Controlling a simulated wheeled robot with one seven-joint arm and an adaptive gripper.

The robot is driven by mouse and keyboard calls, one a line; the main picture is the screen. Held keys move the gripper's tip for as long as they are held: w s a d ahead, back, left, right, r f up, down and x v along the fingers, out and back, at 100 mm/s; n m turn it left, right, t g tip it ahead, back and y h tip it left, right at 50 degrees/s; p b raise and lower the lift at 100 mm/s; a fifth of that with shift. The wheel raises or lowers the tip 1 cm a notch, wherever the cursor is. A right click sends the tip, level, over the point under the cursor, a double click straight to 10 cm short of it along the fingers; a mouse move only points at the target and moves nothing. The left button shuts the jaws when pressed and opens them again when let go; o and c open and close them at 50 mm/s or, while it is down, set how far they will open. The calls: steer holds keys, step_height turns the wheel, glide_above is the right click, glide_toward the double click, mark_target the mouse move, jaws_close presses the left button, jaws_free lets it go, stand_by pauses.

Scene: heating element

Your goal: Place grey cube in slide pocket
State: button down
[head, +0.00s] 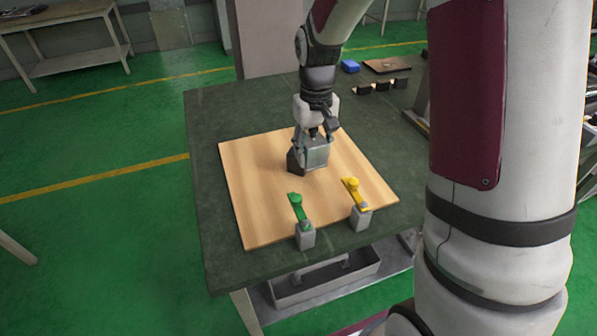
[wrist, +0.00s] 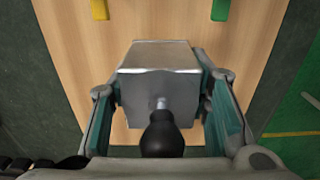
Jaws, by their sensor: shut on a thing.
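The grey cube (head: 317,152) is between the fingers of my gripper (head: 316,140), over the middle of the light wooden board (head: 250,185). In the wrist view the cube (wrist: 158,57) shows a pale top face and sits between two fingers with teal inner pads. A black knob on a short metal stem (wrist: 160,135) stands in front of the cube's near face. In the head view a dark block (head: 296,162) shows just left of the cube, partly hidden. I cannot tell which part is the slide pocket, or whether the cube touches the board.
A green lever (head: 296,207) and a yellow lever (head: 353,192) stand on grey blocks at the board's front edge. The dark table (head: 212,130) has several small dark blocks (head: 382,86) and a blue item (head: 350,66) at the back right. The board's left side is clear.

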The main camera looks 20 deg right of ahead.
steer(key=shift+f, duration=5.05)
steer(key=shift+f+b, duration=0.15)
steer(key=shift+b, duration=0.15)
steer(key=c, duration=0.9)
jaws_free()
steer(key=shift+o, duration=0.2)
